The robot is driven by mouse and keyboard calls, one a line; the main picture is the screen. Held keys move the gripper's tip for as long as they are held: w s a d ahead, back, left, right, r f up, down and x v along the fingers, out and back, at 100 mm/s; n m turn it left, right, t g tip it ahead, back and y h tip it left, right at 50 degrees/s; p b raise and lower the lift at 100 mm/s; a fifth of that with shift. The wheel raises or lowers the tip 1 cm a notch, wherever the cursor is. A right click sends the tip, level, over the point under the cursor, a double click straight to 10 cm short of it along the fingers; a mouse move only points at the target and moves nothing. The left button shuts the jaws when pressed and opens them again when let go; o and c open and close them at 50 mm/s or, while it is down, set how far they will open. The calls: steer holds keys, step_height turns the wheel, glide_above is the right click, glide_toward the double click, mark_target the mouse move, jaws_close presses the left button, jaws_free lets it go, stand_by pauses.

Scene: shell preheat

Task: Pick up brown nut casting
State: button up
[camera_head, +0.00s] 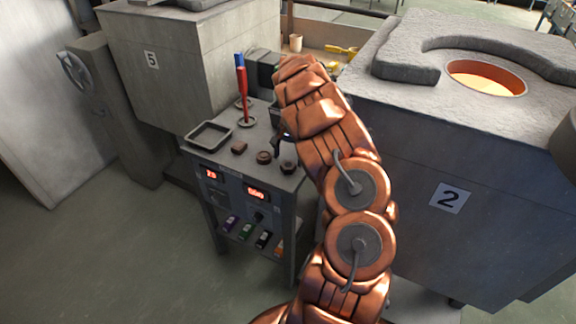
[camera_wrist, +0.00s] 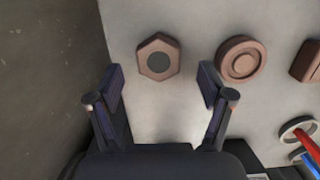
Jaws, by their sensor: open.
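In the wrist view the brown nut casting (camera_wrist: 145,66), a hexagon with a dark round hole, lies flat on the grey cart top. My gripper (camera_wrist: 162,84) is open and empty, its two dark fingers spread. The nut shows ahead of the fingertips, roughly centred across the gap and apart from both. In the head view the nut (camera_head: 288,167) is the rightmost of the brown castings, just below my dark gripper (camera_head: 284,148), which is partly hidden by my arm.
A round brown casting (camera_wrist: 241,60) sits right of the nut, with a brown block (camera_wrist: 309,61) beyond it. Furnace 2 (camera_head: 400,150) stands close on the right.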

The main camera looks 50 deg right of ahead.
mark_target(288, 167)
steer(key=shift+s+a+f+p, duration=0.1)
steer(key=shift+f+p, duration=0.1)
steer(key=shift+f, duration=0.5)
steer(key=shift+s+a+f+p, duration=0.1)
steer(key=shift+f+p, duration=0.05)
steer(key=shift+f, duration=0.5)
steer(key=c, duration=1.3)
